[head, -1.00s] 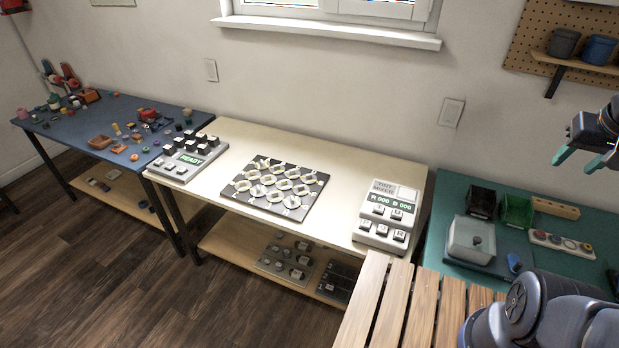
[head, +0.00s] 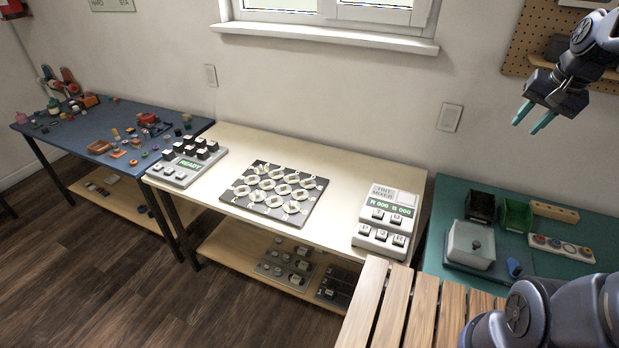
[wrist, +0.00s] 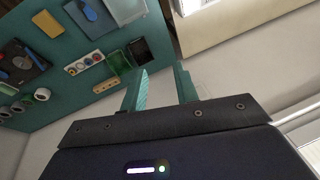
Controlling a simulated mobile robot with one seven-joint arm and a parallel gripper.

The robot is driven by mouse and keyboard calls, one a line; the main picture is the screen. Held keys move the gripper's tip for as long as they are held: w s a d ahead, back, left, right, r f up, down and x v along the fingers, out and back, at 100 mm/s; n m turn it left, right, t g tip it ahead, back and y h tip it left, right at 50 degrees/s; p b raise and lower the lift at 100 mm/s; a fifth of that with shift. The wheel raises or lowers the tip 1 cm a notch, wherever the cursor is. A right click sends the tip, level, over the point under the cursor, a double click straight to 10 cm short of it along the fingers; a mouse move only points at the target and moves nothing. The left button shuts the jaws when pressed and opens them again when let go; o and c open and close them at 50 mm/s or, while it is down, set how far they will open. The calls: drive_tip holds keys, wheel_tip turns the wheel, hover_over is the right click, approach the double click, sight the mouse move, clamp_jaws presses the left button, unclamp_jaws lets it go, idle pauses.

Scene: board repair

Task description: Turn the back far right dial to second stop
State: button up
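A dark board (head: 257,211) with several round pale dials lies on the cream table in the middle of the head view. The dial at the back right corner of the board (head: 308,183) is small in view, and its pointer setting cannot be read. My gripper (head: 527,126) is in the air at the upper right, well above and to the right of the board. Its two teal fingers are apart with nothing between them. They also show apart in the wrist view (wrist: 162,75), where the board is not seen.
A keypad unit reading READY (head: 189,164) stands left of the board, and a tint mixer unit (head: 386,219) stands right of it. A green table (head: 445,204) with bins is at the right. A wooden slatted surface (head: 399,300) is in front. The cream table is clear around the board.

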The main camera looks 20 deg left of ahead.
drive_tip(key=w+a+f+m+g+y, duration=0.1)
drive_tip(key=w+a+f, duration=0.2)
drive_tip(key=w+a, duration=0.45)
drive_tip(key=w+a+f+m+g, duration=0.15)
drive_tip(key=w+a+f, duration=0.25)
drive_tip(key=a, duration=0.7)
drive_tip(key=w+a+f+m+g+y, duration=0.1)
drive_tip(key=w+a+f, duration=0.2)
drive_tip(key=w+a, duration=0.45)
drive_tip(key=m+g, duration=0.3)
drive_tip(key=m, duration=0.1)
hover_over(310, 179)
drive_tip(key=w+d, duration=0.3)
wheel_tip(310, 179, down, 24)
drive_tip(key=shift+h, duration=0.4)
drive_tip(key=x, duration=1.1)
drive_tip(key=shift+w+a, duration=0.1)
drive_tip(key=shift+w, duration=0.05)
drive_tip(key=shift+r, duration=0.1)
clamp_jaws()
